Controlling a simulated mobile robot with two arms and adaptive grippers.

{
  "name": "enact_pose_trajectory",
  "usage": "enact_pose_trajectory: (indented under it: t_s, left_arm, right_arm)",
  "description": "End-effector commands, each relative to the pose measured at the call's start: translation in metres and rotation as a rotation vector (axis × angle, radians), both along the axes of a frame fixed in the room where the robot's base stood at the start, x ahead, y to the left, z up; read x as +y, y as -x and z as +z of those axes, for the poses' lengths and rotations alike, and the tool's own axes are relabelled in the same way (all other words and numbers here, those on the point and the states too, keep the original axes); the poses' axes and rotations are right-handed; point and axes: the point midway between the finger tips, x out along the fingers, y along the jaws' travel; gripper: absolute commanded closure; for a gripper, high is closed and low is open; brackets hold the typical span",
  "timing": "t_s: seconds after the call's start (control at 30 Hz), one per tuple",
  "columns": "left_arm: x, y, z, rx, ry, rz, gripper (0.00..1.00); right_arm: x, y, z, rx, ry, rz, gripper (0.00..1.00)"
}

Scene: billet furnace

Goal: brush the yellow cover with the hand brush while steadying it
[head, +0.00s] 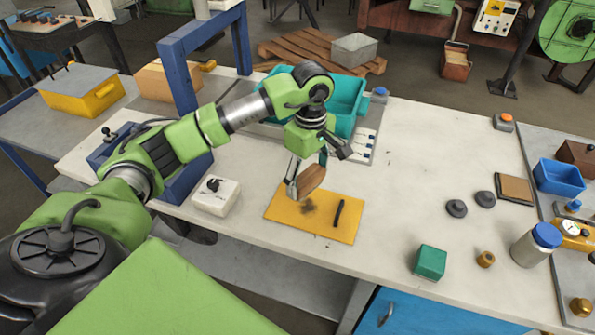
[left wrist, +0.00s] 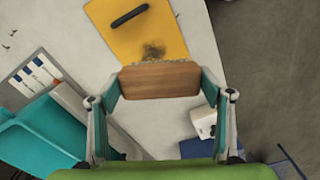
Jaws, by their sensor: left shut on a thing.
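The yellow cover (head: 285,211) lies flat on the white workbench, with a black handle and a dark smudge near its middle. My left gripper (head: 306,182) is shut on the wooden hand brush (head: 312,178) and holds it at the cover's far edge, close to the smudge. In the left wrist view the brush (left wrist: 160,80) sits between both fingers, and the yellow cover (left wrist: 150,30) with the smudge lies just beyond its bristles. Whether the bristles touch the cover I cannot tell. My right gripper is not in view.
A white box with a black knob (head: 215,196) stands left of the cover. A teal bin (head: 345,100) is behind my left gripper. A green block (head: 430,262), brass nut (head: 485,259) and blue-capped jar (head: 536,244) stand to the right. Bench between cover and black knobs (head: 456,208) is clear.

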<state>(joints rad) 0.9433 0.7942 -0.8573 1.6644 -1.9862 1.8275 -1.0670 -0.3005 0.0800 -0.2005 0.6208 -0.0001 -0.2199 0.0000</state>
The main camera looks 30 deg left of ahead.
Motion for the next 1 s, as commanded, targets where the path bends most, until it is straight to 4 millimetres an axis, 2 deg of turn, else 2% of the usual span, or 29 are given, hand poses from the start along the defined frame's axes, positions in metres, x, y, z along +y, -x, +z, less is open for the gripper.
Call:
enact_pose_trajectory:
  t_s: [0.03, 0.1, 0.27, 0.47, 0.8, 1.0]
  left_arm:
    - [0.013, -0.002, -0.008, 0.007, 0.0, 0.112, 0.45]
    - [0.027, -0.004, -0.017, 0.004, 0.0, 0.234, 0.45]
    - [0.042, -0.005, -0.029, -0.001, 0.001, 0.375, 0.45]
    - [0.045, -0.006, -0.039, -0.003, 0.0, 0.395, 0.45]
    - [0.044, -0.005, -0.069, -0.003, 0.0, 0.391, 0.45]
    - [0.044, -0.005, -0.075, -0.003, 0.0, 0.39, 0.45]
  right_arm:
    - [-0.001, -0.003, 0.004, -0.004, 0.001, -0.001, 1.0]
    - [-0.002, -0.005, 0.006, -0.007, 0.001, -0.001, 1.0]
    - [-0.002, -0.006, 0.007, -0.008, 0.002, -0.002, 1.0]
    - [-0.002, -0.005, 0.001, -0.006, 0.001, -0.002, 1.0]
    - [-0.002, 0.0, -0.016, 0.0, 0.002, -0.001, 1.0]
    - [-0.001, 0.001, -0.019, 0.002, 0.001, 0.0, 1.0]
